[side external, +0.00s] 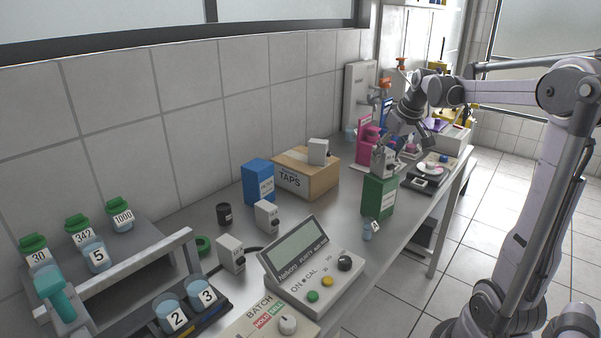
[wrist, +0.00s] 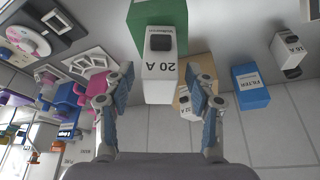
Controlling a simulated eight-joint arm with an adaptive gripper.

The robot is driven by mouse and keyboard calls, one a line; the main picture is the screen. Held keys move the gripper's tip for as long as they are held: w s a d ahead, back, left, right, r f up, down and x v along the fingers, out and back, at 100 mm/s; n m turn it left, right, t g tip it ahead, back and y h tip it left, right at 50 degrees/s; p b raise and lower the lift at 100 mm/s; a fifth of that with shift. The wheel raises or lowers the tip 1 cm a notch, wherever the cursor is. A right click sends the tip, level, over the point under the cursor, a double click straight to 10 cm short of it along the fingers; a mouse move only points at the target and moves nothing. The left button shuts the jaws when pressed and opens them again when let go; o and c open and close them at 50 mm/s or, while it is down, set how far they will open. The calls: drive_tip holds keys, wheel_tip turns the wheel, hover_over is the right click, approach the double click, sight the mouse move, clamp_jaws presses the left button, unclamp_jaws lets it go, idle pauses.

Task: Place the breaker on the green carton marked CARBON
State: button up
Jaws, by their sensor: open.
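The green carton (side external: 378,196) stands upright near the front edge of the bench; its marking is not legible here. It also shows at the top of the wrist view (wrist: 143,17). A white breaker marked 20 A (wrist: 159,80) stands at the top of this carton and seems to rest on it; in the side view the breaker (side external: 378,164) is partly covered by my gripper (side external: 385,148). In the wrist view my gripper (wrist: 160,72) is open, with one finger on each side of the breaker and visible gaps between.
A blue FILTER carton (side external: 258,182) and a TAPS box (side external: 300,180) with a breaker (side external: 318,150) on top stand near the wall. Two other breakers, (side external: 266,217) and (side external: 231,254), stand nearer the meter (side external: 310,262). Pink items (side external: 369,146) stand behind my gripper.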

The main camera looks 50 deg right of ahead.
drive_tip(key=v, duration=0.7)
drive_tip(key=s+a+f+n+t, duration=0.1)
drive_tip(key=a+f, duration=0.3)
drive_tip(key=a, duration=0.6)
drive_tip(key=s+a+f+n+t+y, duration=0.1)
drive_tip(key=a+f, duration=0.3)
drive_tip(key=a, duration=0.6)
drive_tip(key=s+a+f+n+t, duration=0.1)
drive_tip(key=a+f, duration=0.3)
drive_tip(key=a, duration=0.6)
drive_tip(key=shift+a+f+n+y, duration=0.3)
drive_tip(key=shift+n+y, duration=0.1)
drive_tip(key=shift+n, duration=0.4)
